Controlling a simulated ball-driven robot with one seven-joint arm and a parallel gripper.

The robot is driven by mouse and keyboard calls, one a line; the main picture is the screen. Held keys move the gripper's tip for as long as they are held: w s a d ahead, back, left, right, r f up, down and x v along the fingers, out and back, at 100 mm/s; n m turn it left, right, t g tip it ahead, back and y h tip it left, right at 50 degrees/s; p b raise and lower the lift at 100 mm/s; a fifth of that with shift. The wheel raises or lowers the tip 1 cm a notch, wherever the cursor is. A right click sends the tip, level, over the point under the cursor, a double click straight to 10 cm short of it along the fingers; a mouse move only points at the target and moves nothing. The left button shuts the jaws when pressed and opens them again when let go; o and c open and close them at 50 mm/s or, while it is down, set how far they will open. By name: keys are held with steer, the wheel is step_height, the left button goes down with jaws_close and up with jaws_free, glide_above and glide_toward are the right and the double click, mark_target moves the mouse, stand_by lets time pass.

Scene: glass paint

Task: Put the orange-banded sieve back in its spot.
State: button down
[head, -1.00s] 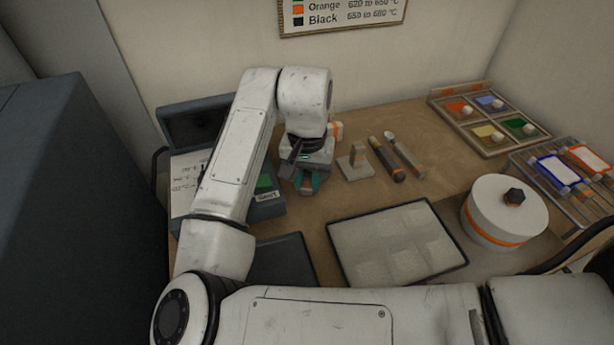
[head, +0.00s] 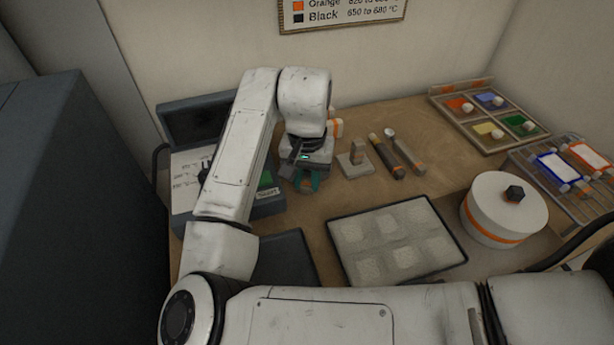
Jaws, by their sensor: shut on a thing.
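My gripper (head: 308,184), with teal fingertips, points down over the table left of centre. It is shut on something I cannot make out. A small white piece with orange bands (head: 337,127) shows just behind and to the right of my gripper, partly hidden by it. It may be the orange-banded sieve, and I cannot tell whether it is held or stands on the table. The rack (head: 545,180) at the far right holds orange-framed and blue-framed pieces.
A small grey stand (head: 354,160) and two tools (head: 386,158) lie right of my gripper. A control box (head: 268,202) is at the left. A tray of pale squares (head: 335,238), a white orange-banded pot (head: 490,233) and a four-colour tray (head: 460,133) are further right.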

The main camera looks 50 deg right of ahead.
steer(key=shift+f, duration=0.3)
stand_by(0.5)
steer(key=c, duration=0.8)
jaws_free()
step_height(320, 180, up, 11)
steer(key=shift+p, duration=0.35)
steer(key=shift+f, duration=0.1)
